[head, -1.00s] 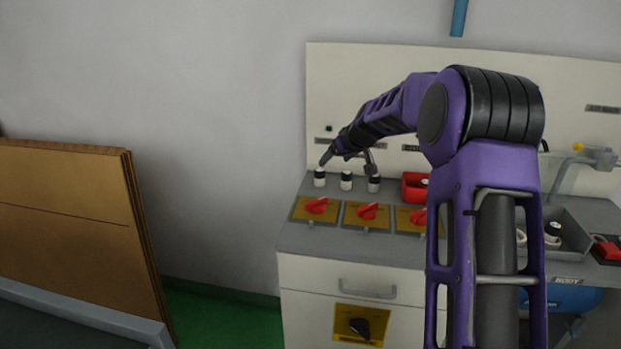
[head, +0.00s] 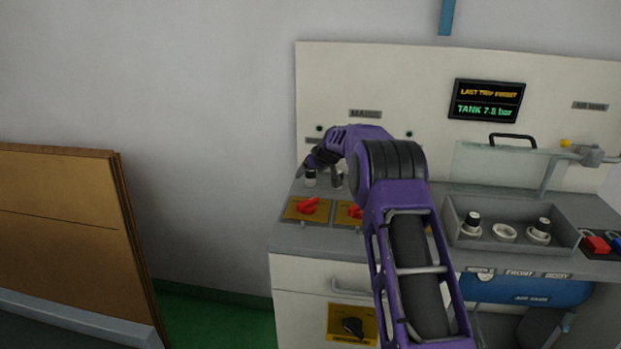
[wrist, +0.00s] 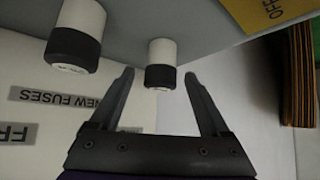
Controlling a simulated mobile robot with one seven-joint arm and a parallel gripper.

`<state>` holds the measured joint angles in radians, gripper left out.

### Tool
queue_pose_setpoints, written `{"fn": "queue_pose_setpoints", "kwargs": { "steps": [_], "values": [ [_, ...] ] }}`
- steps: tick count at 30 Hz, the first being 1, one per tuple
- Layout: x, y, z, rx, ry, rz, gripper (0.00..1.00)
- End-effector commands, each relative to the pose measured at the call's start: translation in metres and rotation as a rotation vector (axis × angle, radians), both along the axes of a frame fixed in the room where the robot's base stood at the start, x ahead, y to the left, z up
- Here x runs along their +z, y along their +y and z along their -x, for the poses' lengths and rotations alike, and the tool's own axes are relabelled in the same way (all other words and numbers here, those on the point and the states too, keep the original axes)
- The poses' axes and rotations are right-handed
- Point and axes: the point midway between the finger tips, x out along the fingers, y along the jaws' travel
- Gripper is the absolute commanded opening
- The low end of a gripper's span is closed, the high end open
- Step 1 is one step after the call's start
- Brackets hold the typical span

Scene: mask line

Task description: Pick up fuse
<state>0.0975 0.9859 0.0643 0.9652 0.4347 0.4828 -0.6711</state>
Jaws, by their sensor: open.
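Two fuses with white bodies and black ends show in the wrist view, upside down. One fuse (wrist: 161,60) lies between the tips of my gripper (wrist: 159,78), which is open, with a visible gap on both sides. The other fuse (wrist: 78,35) is outside the jaws, to the left. My arm hides part of the row. How far the tips are past the fuse is hard to tell.
Red switches (head: 308,206) on yellow plates sit in front of the fuses. A grey tray (head: 450,222) with fuse parts is on the right. The back panel (head: 400,65) rises close behind. Cardboard sheets (head: 60,220) stand at the left.

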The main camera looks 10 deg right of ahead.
Motion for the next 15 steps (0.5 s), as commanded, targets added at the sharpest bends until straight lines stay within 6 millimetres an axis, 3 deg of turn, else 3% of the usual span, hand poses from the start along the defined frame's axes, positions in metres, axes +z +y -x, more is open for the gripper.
{"fn": "queue_pose_setpoints", "kwargs": {
  "steps": [6,15],
  "values": [
    [-0.015,0.005,-0.017,0.0,-0.001,0.0,0.8],
    [-0.017,0.006,-0.02,0.0,-0.002,-0.001,0.8]
  ]
}}
